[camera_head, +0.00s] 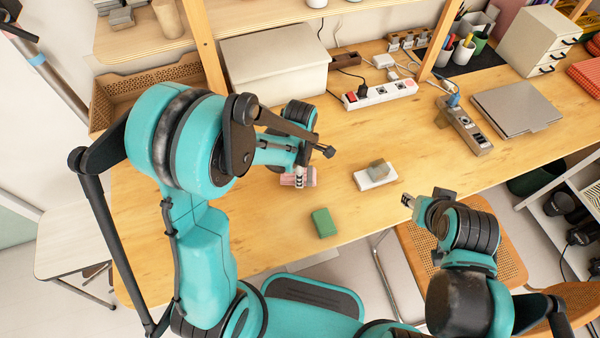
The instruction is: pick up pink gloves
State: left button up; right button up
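A small folded pink item (308,177), which looks like the pink gloves, lies on the wooden table left of the middle. My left gripper (299,181) reaches down over it from the left, with its fingertips at the item and hiding part of it. Whether the fingers are closed on it, I cannot tell. My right gripper (408,201) is at the table's front edge, well to the right of the pink item. It holds nothing that I can see, and its finger gap is too small to make out.
A green block (324,223) lies near the front edge. A white block with a greyish piece on top (376,177) is right of the gloves. A white storage box (275,65), power strips (380,94) and a laptop (516,107) stand farther back. Shelf posts rise behind.

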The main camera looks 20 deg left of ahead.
pick_arm(q)
notch_tip(320, 180, up, 2)
jog(key=shift+r+p, duration=0.2)
jog(key=shift+p, duration=0.2)
jog(key=d+r+p, duration=0.3)
jog(key=d+r, duration=0.3)
jog(key=d, duration=0.5)
jog(key=shift+w+d+r, duration=0.25)
jog(key=shift+d, duration=0.1)
jog(key=shift+o, duration=0.6)
jog(key=shift+c, duration=0.5)
